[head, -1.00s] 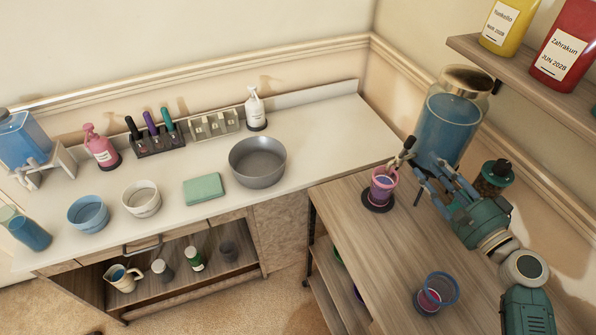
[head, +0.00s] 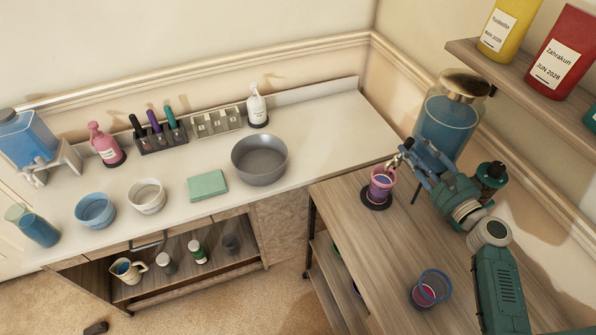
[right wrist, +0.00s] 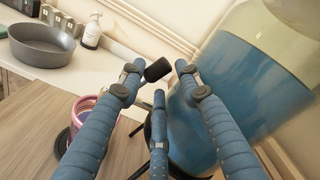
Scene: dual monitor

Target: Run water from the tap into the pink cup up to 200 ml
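The pink cup (head: 382,186) stands upright on a dark round coaster (head: 375,201) on the wooden table, below the tap (head: 397,159) of a large glass dispenser (head: 447,122) of blue water. The water level inside the cup is too small to tell. My right gripper (head: 411,150) is at the tap, its blue fingers spread. In the right wrist view the tap's black knob (right wrist: 157,69) shows between the spread fingertips, with no clear grip on it. The pink cup's rim (right wrist: 82,107) is partly hidden behind a finger there. My left gripper is not in view.
A second pink cup with a blue ring (head: 431,288) stands at the table's front. A dark-lidded jar (head: 490,176) is close behind my right wrist. A shelf (head: 540,95) with bottles overhangs at the right. The wooden table's middle (head: 350,235) is clear.

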